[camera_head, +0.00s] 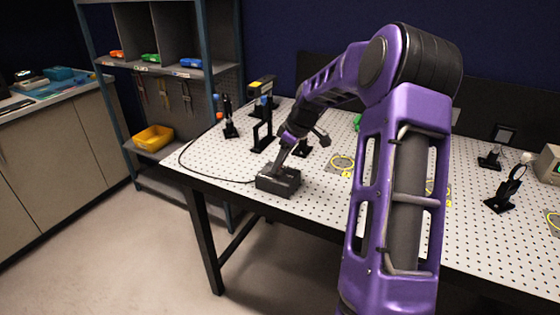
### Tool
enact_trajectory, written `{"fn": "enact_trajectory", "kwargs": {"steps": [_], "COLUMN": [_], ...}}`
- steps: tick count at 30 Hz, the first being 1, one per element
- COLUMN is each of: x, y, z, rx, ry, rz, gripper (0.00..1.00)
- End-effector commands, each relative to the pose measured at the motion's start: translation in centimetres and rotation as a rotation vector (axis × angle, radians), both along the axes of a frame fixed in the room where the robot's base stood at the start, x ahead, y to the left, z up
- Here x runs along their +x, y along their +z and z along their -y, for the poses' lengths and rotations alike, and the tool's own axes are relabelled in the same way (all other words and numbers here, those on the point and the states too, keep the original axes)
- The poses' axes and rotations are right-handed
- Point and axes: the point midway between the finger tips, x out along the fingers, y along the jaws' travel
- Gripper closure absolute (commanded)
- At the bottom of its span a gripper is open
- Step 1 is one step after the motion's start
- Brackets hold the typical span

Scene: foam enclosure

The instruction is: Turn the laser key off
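A dark box (278,184), which looks like the laser's key box, sits near the front left edge of the perforated table (225,165). A thin black cable runs from its left side in a loop along the table edge. My purple arm reaches over the table, and my gripper (277,165) points down at the top of this box. It is at or just above the box; I cannot tell whether it touches. The key itself cannot be made out, and the fingers are too small and dark to show whether they are open or shut.
Black optics mounts (262,132) stand behind the box, with a yellow-and-black device (262,85) at the back. Another mount (505,188) and a grey box (548,164) stand at right. Yellow rings mark the table. A shelf with a yellow bin (153,138) stands at left.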

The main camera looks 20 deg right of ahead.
Motion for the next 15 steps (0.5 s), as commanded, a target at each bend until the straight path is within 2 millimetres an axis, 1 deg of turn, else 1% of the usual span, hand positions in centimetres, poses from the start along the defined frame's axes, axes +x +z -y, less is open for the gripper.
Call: {"fn": "enact_trajectory", "kwargs": {"steps": [1,3,11,15], "x": [0.00,0.00,0.02,-0.17], "y": [-0.01,-0.01,0.04,0.77], "z": [0.00,-0.01,-0.03,0.17], "rx": [0.000,0.000,0.001,0.000], "ry": [-0.001,-0.001,-0.001,-0.001], "rz": [0.000,0.000,0.001,0.001], "gripper": [0.42,0.30,0.30,0.30]}}
